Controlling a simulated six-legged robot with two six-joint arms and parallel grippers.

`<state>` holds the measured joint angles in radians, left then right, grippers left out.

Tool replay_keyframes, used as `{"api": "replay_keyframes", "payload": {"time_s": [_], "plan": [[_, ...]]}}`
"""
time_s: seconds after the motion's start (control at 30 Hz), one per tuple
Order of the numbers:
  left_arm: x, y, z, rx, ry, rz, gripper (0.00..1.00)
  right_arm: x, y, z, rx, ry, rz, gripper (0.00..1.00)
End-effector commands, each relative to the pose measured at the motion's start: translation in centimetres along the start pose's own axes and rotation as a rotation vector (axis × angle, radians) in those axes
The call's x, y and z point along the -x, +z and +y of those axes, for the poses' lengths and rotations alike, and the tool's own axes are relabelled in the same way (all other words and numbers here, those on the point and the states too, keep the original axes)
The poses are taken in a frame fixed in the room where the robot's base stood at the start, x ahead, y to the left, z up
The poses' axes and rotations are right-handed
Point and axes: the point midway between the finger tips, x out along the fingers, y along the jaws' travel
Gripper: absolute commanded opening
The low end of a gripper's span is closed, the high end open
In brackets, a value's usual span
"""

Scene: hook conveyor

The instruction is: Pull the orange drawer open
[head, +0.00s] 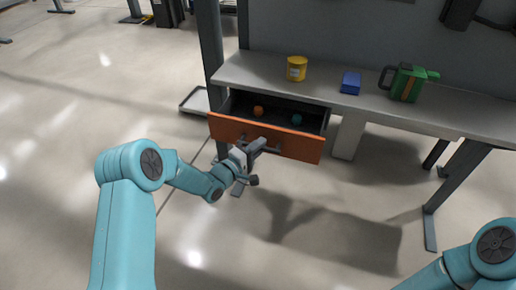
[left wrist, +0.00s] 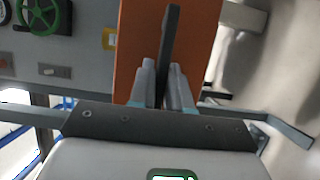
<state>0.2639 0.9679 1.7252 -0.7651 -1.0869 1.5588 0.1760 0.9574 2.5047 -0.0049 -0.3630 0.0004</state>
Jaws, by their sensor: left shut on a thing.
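The orange drawer (head: 290,143) is under the grey workbench in the head view, pulled part of the way out. Its inside shows, with a small orange item (head: 258,111) and a small teal item (head: 297,119) in it. My left gripper (head: 255,149) is at the drawer front, shut on the dark bar handle (left wrist: 170,50). In the left wrist view the fingers (left wrist: 163,82) stand on both sides of the handle, with the orange front (left wrist: 140,48) behind it. My right arm shows at the lower right of the head view; its gripper is out of the picture.
On the workbench (head: 325,93) stand a yellow can (head: 296,69), a blue box (head: 350,83) and a green power tool (head: 405,83). A bench leg (head: 440,195) stands at the right. The floor in front of the drawer is clear.

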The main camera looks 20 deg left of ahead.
Motion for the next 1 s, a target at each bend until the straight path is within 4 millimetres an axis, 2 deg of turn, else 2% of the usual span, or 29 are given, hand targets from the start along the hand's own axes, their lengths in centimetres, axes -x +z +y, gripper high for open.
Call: {"api": "replay_keyframes", "payload": {"time_s": [0.3,0.33,0.37,0.4,0.67,0.77,0.87,1.0], "plan": [[-0.1,-0.2,0.1,-0.001,0.002,0.005,0.00,0.0,0.0,0.0,0.000,0.000,0.000,0.43],[-0.1,-0.2,0.1,-0.001,0.002,0.005,0.27,0.0,0.0,0.0,0.000,0.000,0.000,0.43],[-0.1,-0.2,0.1,-0.001,0.002,0.004,0.37,0.0,0.0,0.0,0.000,0.000,0.000,0.43],[0.0,-0.2,0.1,-0.001,0.001,0.004,0.38,0.0,0.0,0.0,0.000,0.000,0.000,0.43],[0.2,-0.1,0.1,-0.001,0.001,0.002,0.38,0.0,0.0,0.0,0.000,0.000,0.000,0.43],[1.0,-0.1,0.0,0.000,0.000,0.002,0.38,0.0,0.0,0.0,0.000,0.000,0.000,0.43],[2.8,-0.1,0.1,0.000,-0.001,0.003,0.38,0.1,0.0,0.0,0.000,0.000,0.000,0.43],[6.5,-0.1,0.0,0.002,-0.002,0.006,0.38,0.2,0.0,-0.1,0.000,0.000,0.000,0.43]]}}
